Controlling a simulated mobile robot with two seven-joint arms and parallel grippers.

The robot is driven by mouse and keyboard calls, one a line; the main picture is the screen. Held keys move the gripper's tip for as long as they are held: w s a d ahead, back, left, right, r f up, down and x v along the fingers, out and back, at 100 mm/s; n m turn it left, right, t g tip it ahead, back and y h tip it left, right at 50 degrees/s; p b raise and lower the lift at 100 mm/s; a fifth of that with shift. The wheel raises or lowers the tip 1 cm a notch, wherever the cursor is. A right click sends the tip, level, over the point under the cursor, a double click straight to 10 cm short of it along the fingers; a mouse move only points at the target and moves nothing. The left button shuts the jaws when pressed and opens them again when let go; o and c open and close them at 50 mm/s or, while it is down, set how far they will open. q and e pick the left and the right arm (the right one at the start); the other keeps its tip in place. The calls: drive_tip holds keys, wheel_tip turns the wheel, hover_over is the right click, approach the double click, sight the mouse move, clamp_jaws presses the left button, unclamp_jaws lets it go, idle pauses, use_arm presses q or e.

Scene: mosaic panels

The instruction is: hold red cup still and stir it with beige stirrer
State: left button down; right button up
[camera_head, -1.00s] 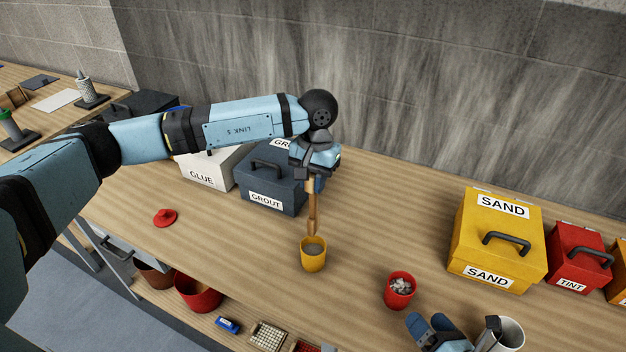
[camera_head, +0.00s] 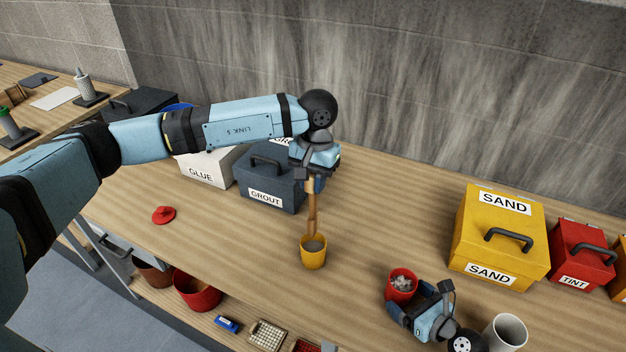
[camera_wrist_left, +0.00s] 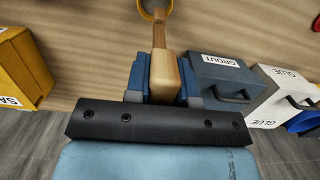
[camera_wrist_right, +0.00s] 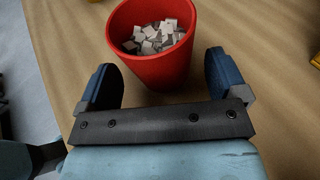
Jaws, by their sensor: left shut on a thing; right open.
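The red cup (camera_head: 401,290) stands upright on the bench and holds pale broken pieces, which also show in the right wrist view (camera_wrist_right: 155,38). My right gripper (camera_head: 420,303) is open, its fingers on either side of the cup's near, lower part with gaps visible. My left gripper (camera_head: 313,181) is shut on the beige stirrer (camera_head: 312,212), which hangs down nearly upright. The stirrer's lower end reaches the mouth of a yellow cup (camera_head: 313,257) with grey contents; how deep it goes is hidden. The left wrist view shows the stirrer (camera_wrist_left: 159,72) between the fingers.
A white cup (camera_head: 506,333) stands right of my right gripper. The yellow sand box (camera_head: 494,240) and red tint box (camera_head: 578,255) are at the right. The grout box (camera_head: 270,185) and glue box (camera_head: 207,168) stand behind. A red lid (camera_head: 163,215) lies at left.

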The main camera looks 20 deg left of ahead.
drive_tip(key=shift+x, duration=1.15)
drive_tip(key=c, duration=0.7)
drive_tip(key=o, duration=0.9)
drive_tip(key=shift+c, duration=0.2)
drive_tip(key=c, duration=0.8)
